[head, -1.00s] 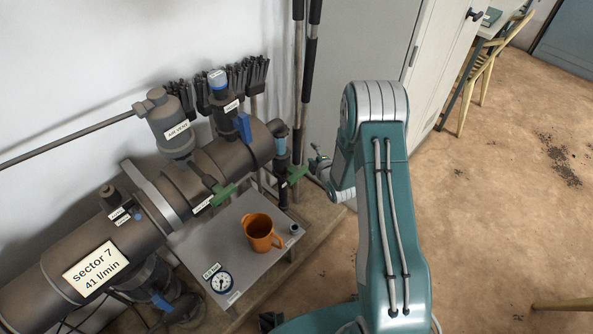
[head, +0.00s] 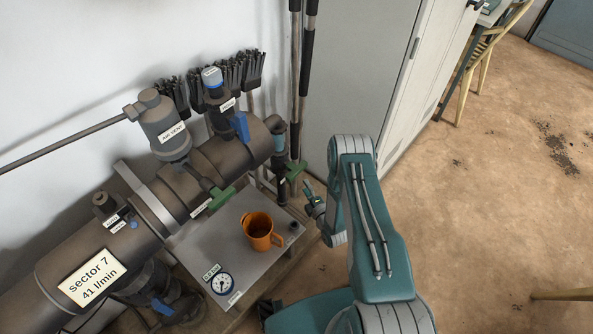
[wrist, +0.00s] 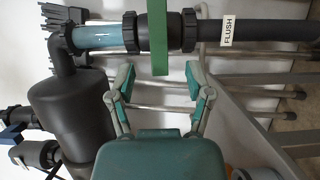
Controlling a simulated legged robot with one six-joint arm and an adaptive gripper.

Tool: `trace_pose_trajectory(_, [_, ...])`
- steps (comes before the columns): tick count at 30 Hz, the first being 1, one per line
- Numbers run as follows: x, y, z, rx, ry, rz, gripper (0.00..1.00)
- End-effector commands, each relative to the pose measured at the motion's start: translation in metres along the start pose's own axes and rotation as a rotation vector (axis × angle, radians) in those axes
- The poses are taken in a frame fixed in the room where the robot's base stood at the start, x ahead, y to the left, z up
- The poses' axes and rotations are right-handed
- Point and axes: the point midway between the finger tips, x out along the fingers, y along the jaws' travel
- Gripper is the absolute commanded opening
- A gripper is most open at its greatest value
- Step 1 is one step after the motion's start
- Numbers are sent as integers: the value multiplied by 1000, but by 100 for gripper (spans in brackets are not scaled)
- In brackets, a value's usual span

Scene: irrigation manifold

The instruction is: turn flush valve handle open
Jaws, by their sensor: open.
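The flush valve handle is a green lever; in the wrist view the handle (wrist: 159,38) hangs across a dark pipe beside the FLUSH label (wrist: 227,30). In the head view, the green handle (head: 295,171) shows on the upright pipe at the far end of the manifold. My gripper (wrist: 160,80) is open and empty. The handle's lower end lines up with the gap between its fingertips, with space on both sides; I see no contact. In the head view my gripper (head: 308,191) is just below and right of the handle.
An orange mug (head: 258,232) and a pressure gauge (head: 222,283) are on the metal shelf (head: 215,245). Another green handle (head: 221,197) is on the main pipe. A grey cabinet (head: 355,75) stands behind my arm. The floor at right is mostly open.

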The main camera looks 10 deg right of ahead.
Motion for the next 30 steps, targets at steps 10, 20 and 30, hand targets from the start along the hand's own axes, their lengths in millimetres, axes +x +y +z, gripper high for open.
trace_pose_trajectory(10, [64, 1, -1, 0, 2, 2, 66])
trace_pose_trajectory(20, [82, 0, 0, 2, 0, -1, 66])
trace_pose_trajectory(30, [82, 0, 0, 2, 0, -1, 0])
